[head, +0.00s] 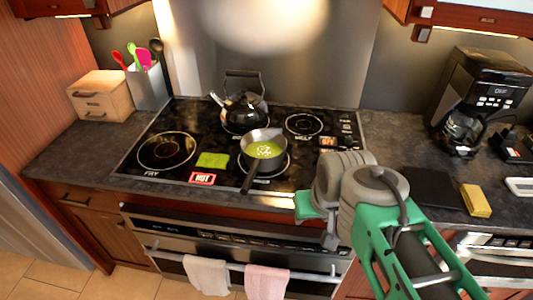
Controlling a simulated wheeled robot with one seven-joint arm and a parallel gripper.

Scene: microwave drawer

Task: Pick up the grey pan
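The grey pan (264,150) sits upright on the black stovetop (210,130), on the front middle burner. Its dark handle (249,180) points toward the front edge of the stove. Something yellow-green with a pale mark shows inside the pan. My green and grey arm reaches in from the lower right. My gripper (316,214) is near the stove's front edge, right of the pan and apart from it. Its fingers cannot be made out clearly, so its opening is unclear.
A kettle (245,110) stands behind the pan. A green item (212,160) lies left of the pan. A coffee maker (480,95) stands at the right, a utensil holder (147,85) and wooden box (99,95) at the left. Towels (207,275) hang on the oven handle.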

